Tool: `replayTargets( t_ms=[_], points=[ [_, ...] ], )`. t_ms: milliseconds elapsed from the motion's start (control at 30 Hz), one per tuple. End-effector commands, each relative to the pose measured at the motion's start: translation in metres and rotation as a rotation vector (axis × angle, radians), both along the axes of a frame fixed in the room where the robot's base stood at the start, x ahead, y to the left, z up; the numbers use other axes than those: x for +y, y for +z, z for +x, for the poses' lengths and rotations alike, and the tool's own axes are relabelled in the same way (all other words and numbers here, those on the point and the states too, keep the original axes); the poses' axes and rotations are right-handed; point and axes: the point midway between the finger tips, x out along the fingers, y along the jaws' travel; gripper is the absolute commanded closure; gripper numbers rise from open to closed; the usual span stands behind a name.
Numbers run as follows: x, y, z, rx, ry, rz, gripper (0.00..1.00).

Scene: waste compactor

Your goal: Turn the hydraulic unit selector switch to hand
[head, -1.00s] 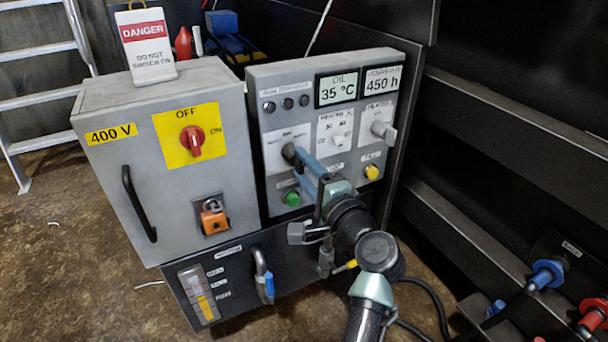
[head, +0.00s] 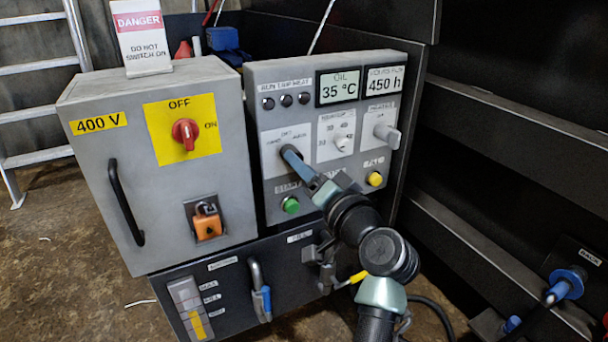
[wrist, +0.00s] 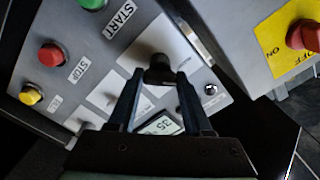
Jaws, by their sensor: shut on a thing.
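The selector switch has a white plate (head: 272,157) at the left of the grey control panel, with small labels that seem to read hand, off and auto. Its black knob (wrist: 160,70) shows between the fingertips in the wrist view. My gripper (head: 291,155) reaches the plate from the lower right. It is shut on the knob, with one finger on each side in the wrist view (wrist: 160,76). The fingers hide most of the knob in the head view. I cannot tell which label the knob points at.
A green start button (head: 290,205) lies below the switch. The wrist view shows a red stop button (wrist: 51,56). Another rotary switch (head: 341,142) and a grey handle (head: 387,135) are to the right. The 400 V cabinet (head: 95,165) with a red switch (head: 186,134) stands left.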

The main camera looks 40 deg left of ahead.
Motion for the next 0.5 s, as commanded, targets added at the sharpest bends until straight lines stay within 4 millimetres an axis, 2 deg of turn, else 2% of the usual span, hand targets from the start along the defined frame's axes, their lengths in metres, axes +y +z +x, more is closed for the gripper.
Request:
replayTargets(
  t_ms=[500],
  points=[
    [-0.0006,-0.0009,0.0002,-0.062,-0.001,-0.028,1.0]
  ],
)
